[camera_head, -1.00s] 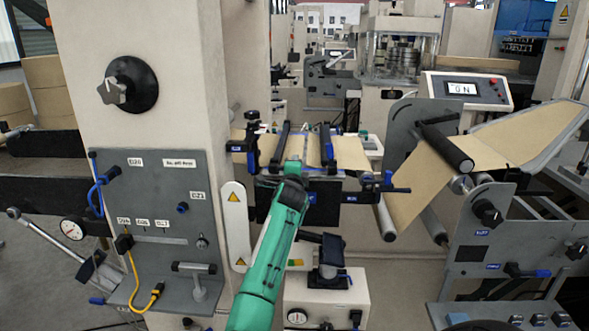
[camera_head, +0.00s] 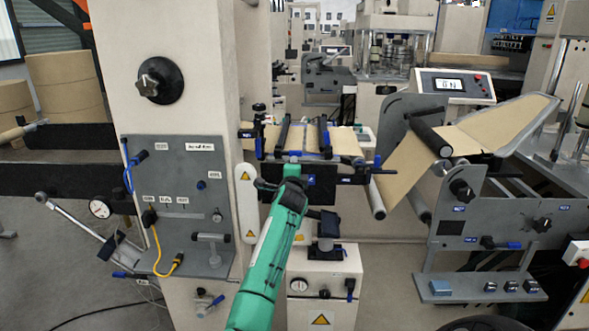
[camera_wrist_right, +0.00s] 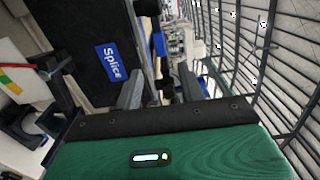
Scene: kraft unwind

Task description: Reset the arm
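My right arm, green, rises from the bottom of the head view. Its gripper (camera_head: 292,170) is in front of the splice table (camera_head: 345,143), near its black front panel (camera_head: 318,188). I cannot tell whether it touches the table. In the right wrist view the two grey fingers (camera_wrist_right: 158,88) stand apart, with no object clearly seen between them. The black panel with a blue "Splice" label (camera_wrist_right: 111,62) is close beside them. My left gripper is not in view.
A grey control panel (camera_head: 180,235) with a yellow cable is on the left column. A roller stand (camera_head: 470,205) carrying brown web is on the right. A pale cabinet (camera_head: 325,290) stands below the splice table. Bare floor (camera_head: 390,285) shows between cabinet and stand.

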